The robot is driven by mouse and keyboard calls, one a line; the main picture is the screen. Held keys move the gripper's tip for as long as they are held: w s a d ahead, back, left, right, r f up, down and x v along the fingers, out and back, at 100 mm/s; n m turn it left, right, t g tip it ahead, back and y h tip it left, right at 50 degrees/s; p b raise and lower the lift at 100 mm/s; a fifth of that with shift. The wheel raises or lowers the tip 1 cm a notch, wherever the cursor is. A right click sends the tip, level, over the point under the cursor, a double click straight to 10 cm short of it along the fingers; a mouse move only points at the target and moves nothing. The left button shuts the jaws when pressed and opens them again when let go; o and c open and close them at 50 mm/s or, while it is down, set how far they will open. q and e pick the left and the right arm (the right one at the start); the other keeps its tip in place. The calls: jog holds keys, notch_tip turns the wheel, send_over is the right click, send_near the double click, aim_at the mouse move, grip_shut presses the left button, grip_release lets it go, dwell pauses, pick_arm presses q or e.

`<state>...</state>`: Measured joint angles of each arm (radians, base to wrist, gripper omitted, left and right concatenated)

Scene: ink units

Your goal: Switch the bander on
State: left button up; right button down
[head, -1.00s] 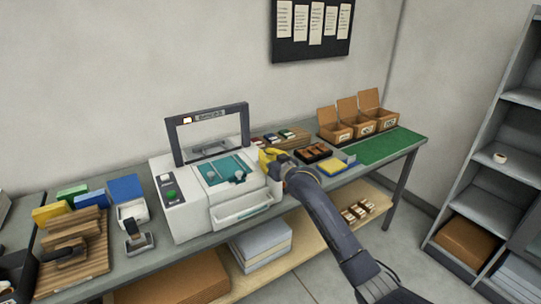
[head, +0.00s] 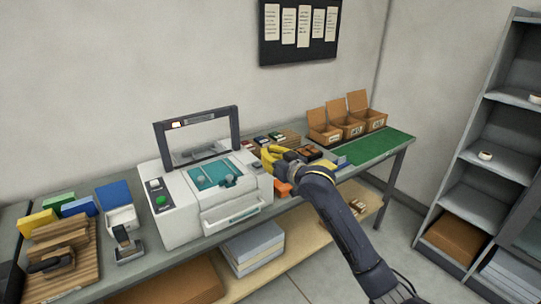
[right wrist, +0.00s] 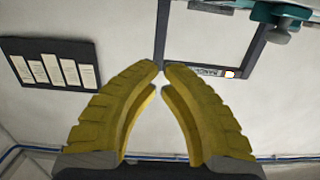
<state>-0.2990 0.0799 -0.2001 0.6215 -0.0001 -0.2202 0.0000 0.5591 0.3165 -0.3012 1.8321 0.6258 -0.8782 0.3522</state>
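The bander (head: 185,222) is a white machine on the bench with a teal top bed (head: 208,174) and a raised dark frame (head: 238,126). A small pale lamp (head: 176,125) sits on the frame's top bar. The left panel has a green button (head: 160,201) and a pale round control (head: 155,185) above it. My right gripper (head: 268,154) has yellow fingers and is just right of the bander, apart from the panel. In the right wrist view its fingertips (right wrist: 162,66) nearly meet, with nothing between them; the frame and its lamp (right wrist: 230,74) show beyond. My left gripper is out of view.
Wooden boards (head: 62,252), a blue-lidded white box (head: 122,217) and a small dark-topped device (head: 129,244) stand left of the bander. Open cardboard boxes (head: 352,127) and a green mat (head: 378,147) are at right. A grey shelf (head: 480,150) stands far right.

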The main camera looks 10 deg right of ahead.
jog(key=shift+s+d+r, duration=0.15)
jog(key=shift+s+d, duration=0.05)
jog(key=shift+s, duration=0.4)
